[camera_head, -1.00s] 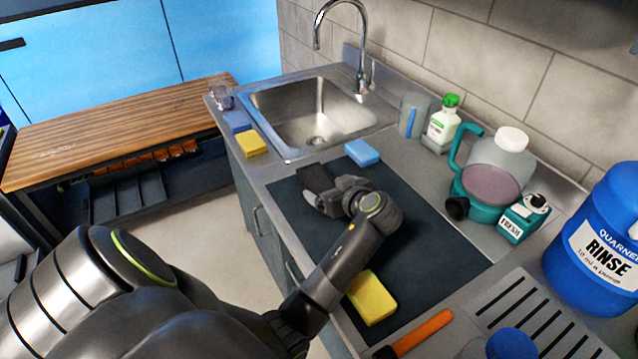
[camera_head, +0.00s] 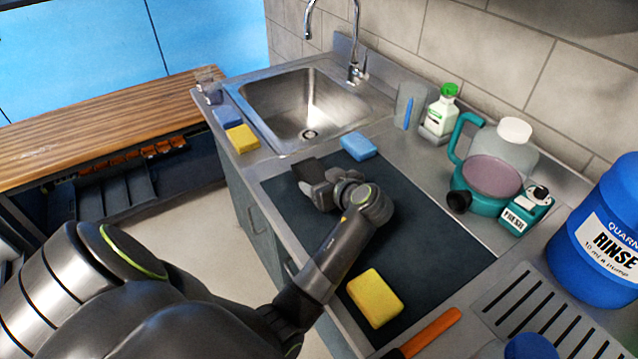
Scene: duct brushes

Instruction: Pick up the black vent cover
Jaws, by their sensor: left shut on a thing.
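The black vent cover (camera_head: 307,170) is a small dark piece at the far left part of the dark mat (camera_head: 425,235), beside the sink. My left gripper (camera_head: 322,185) reaches over the mat from the left and is shut on the vent cover. The gripper hides part of the cover, and I cannot tell whether it still touches the mat. My right gripper is not in view.
A blue sponge (camera_head: 358,146) lies close behind the gripper, and a yellow sponge (camera_head: 375,298) lies near the mat's front edge. The sink (camera_head: 300,105) is beyond. A teal jug (camera_head: 490,165) and bottles stand right. The mat's right part is clear.

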